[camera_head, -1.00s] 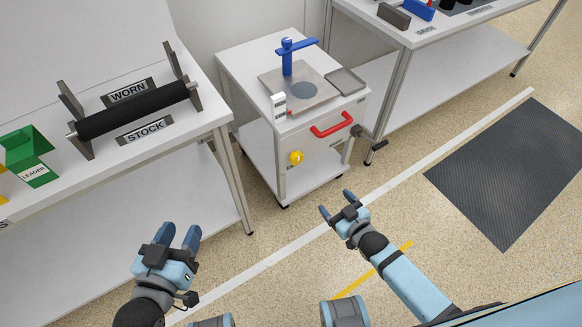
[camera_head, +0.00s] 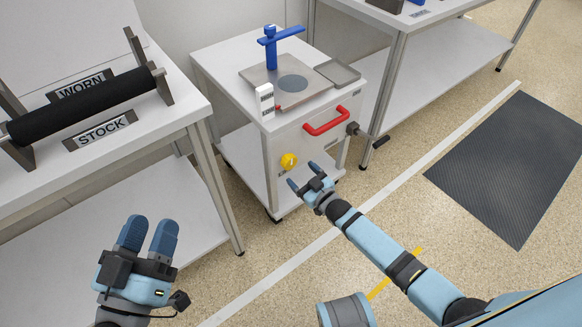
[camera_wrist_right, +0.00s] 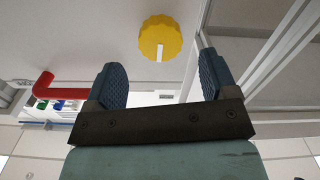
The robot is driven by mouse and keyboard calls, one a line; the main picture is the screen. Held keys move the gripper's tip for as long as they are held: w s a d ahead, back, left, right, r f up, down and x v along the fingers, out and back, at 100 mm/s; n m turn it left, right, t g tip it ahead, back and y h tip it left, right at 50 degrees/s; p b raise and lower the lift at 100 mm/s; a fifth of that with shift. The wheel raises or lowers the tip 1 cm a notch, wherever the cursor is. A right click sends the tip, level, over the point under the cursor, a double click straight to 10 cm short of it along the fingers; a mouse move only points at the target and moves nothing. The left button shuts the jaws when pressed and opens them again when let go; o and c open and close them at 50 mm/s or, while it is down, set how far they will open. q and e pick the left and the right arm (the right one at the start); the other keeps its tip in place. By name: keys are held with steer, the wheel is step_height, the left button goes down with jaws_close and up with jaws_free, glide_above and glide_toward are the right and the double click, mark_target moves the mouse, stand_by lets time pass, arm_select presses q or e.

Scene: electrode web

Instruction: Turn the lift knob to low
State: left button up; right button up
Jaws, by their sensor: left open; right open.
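The yellow lift knob (camera_head: 289,161) sits on the front panel of the white cart, left of and below the red handle. It also shows in the right wrist view (camera_wrist_right: 160,38), top centre, with a pale pointer mark on it. My right gripper (camera_head: 301,177) is open and empty, just in front of the knob and a little below it. In the right wrist view its open fingers (camera_wrist_right: 161,85) lie below the knob, one on each side, apart from it. My left gripper (camera_head: 149,236) is open and empty, near the shelf table at the left.
The white cart (camera_head: 215,62) carries a blue clamp (camera_head: 270,47) and a metal plate. The red handle (camera_head: 326,122) and a dark crank (camera_head: 366,134) stick out of its front and side. A table with a black roll (camera_head: 85,107) stands left. Floor in front is clear.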

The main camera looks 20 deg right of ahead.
mark_target(292, 165)
arm_select(q)
step_height(292, 165, down, 3)
steer(key=shift+w+d+r+g+b, duration=0.15)
steer(key=shift+g+b, duration=0.35)
steer(key=shift+b, duration=0.25)
arm_select(e)
steer(key=x, duration=0.6)
steer(key=c, duration=0.9)
steer(key=shift+n+p, duration=0.3)
arm_select(q)
steer(key=shift+r, duration=0.25)
arm_select(e)
steer(key=o, duration=0.9)
arm_select(q)
steer(key=shift+f, duration=0.1)
